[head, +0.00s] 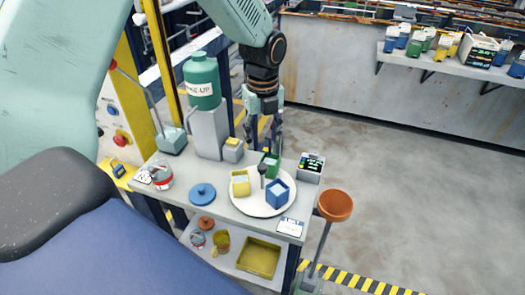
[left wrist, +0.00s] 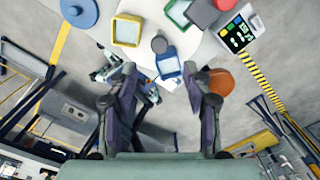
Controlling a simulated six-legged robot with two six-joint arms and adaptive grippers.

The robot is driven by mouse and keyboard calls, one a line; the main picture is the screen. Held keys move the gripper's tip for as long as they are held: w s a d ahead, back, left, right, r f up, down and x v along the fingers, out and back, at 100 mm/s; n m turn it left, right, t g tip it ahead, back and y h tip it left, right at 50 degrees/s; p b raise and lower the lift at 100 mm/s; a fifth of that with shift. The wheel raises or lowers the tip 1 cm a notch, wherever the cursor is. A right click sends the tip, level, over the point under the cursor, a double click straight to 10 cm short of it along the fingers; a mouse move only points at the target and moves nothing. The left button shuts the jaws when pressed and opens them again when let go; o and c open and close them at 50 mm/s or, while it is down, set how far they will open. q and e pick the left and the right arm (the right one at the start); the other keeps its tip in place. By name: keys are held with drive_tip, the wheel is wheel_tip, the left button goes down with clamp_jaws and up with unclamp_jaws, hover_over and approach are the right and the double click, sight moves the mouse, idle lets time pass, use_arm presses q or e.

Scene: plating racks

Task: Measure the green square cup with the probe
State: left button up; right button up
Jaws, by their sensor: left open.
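The green square cup (head: 271,160) stands on a round white plate (head: 250,209) on the grey table. It also shows at the top edge of the left wrist view (left wrist: 179,14), partly cut off. My left gripper (head: 264,138) is open, pointing down just behind and above the green cup. Its two fingers are spread and empty in the left wrist view (left wrist: 162,78). A small meter (head: 311,167) with a black face and coloured buttons stands right of the plate. I cannot clearly make out the probe. My right gripper is not in view.
A yellow cup (head: 240,184), a blue cup (head: 278,194) and a dark upright knob (head: 262,169) share the plate. A green bottle (head: 202,80) on a grey block stands behind left. A blue lid (head: 202,193) lies left. An orange bowl (head: 335,205) stands beyond the right edge.

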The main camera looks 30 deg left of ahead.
use_arm(q)
wheel_tip(320, 180, up, 3)
drive_tip(key=shift+f, duration=0.15)
idle(0.7)
